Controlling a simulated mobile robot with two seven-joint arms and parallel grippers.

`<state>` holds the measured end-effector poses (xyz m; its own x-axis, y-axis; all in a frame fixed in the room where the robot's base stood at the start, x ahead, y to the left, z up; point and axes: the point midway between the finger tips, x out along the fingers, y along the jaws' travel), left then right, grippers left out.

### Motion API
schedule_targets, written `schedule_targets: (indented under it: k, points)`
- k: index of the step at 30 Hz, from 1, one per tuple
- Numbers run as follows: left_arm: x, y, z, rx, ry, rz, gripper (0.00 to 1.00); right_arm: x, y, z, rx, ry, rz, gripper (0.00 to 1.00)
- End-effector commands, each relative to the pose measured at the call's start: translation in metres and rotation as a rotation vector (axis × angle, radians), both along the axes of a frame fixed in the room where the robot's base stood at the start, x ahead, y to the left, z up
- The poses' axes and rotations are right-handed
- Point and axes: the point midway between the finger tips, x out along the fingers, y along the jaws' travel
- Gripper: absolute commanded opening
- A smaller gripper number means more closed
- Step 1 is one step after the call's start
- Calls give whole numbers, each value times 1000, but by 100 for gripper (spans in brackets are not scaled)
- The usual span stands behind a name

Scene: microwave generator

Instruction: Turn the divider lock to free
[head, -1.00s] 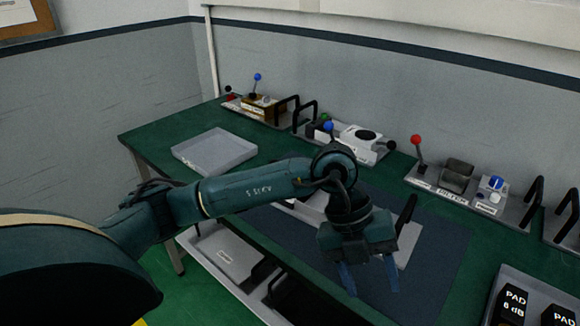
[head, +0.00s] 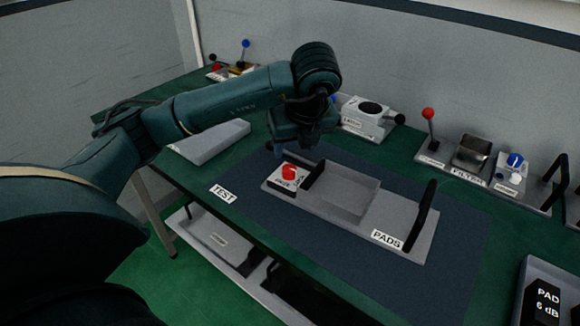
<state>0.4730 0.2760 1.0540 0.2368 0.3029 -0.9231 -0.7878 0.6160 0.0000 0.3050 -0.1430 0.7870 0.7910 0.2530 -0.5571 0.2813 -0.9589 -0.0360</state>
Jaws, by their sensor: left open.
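My left gripper (head: 292,152) is open and empty, pointing down over the back left of the PADS module on the blue mat. Its fingers are partly hidden. A red knob (head: 289,171) on a small white labelled block stands just below and in front of it, apart as far as I can see. A white box (head: 366,117) with a round black top and a side lever with a black ball (head: 399,119) stands behind, to the right of the gripper. I cannot tell from the small labels which part is the divider lock. My right gripper is not in view.
The PADS module (head: 402,219) has two black handles and an open grey compartment. A red-ball lever (head: 428,114) and a FILTER module (head: 471,152) stand at the back right. A pale tray (head: 207,142) lies left, partly behind my arm. The mat's front (head: 330,270) is clear.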

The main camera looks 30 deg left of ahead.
Motion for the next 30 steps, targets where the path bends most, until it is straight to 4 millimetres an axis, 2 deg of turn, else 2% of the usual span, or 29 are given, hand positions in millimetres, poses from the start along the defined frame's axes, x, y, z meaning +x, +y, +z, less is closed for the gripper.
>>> schedule_targets:
  k: [1, 3, 6, 13, 18, 26, 30]
  points:
    - [1, 4, -16, -1, 8, 2, 52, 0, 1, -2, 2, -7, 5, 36]
    - [6, 9, -25, 1, 7, 4, 52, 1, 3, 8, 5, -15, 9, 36]
    - [11, 15, -43, 1, 6, 1, 52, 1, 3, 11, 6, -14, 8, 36]
    - [19, 24, -74, 0, 3, 0, 52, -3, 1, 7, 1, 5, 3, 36]
    - [21, 27, -83, 0, 1, -2, 52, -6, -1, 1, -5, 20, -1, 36]
    - [21, 27, -84, -1, 0, -2, 52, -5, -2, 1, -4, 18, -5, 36]
    - [21, 27, -84, -1, 0, -2, 41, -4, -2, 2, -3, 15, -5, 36]
